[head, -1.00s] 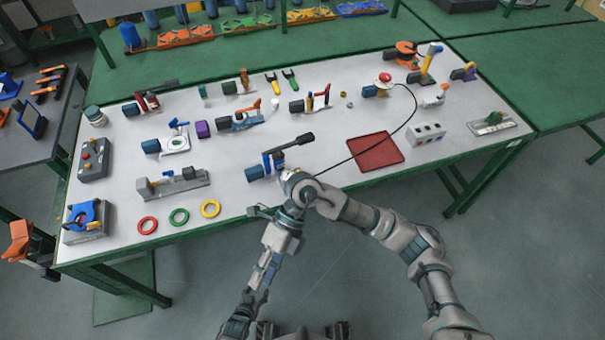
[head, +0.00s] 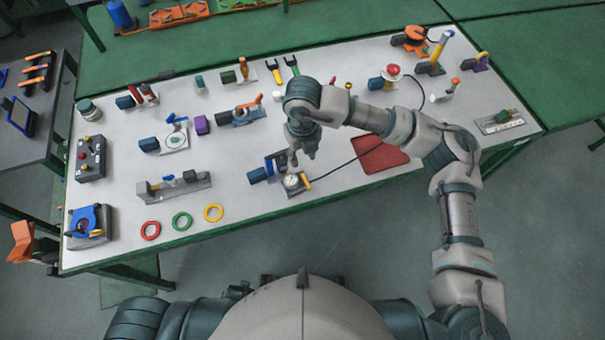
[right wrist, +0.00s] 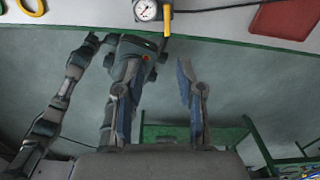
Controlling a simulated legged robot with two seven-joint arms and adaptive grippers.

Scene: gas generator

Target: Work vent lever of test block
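The test block appears to be the small unit with a round white gauge (head: 293,181) near the front edge of the table. A yellow lever (head: 306,181) sits at its right side. In the right wrist view the gauge (right wrist: 146,10) and the lever (right wrist: 167,20) show at the top edge. My right gripper (head: 302,157) points down just above and behind the gauge. In the right wrist view its two fingers stand apart with nothing between them (right wrist: 157,92). It hides part of the block's back. My left gripper is out of view.
A blue-handled valve (head: 270,167) stands directly left of the gauge. Red, green and yellow rings (head: 182,221) lie left along the front. A grey fixture (head: 174,188) stands behind them. The table between rings and gauge is clear.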

